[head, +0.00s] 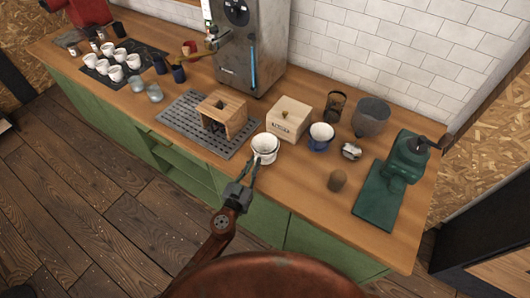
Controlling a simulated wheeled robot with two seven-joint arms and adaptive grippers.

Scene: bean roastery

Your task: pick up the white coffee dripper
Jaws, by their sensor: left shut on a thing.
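The white coffee dripper (265,143) is near the front edge of the wooden counter, right of the grey slotted mat. My left gripper (254,164) reaches up to it from the front and is shut on its near side. The gripper's fingers cover a small part of the dripper. I cannot tell whether the dripper touches the counter. My right gripper is not in view.
A wooden stand (238,117) on the slotted mat (184,128) is close left of the dripper. A wooden box (289,117) is behind it, and a blue cup with a white inside (319,143) is to the right. A green grinder (402,160) stands at far right. The front counter right of the dripper is mostly clear.

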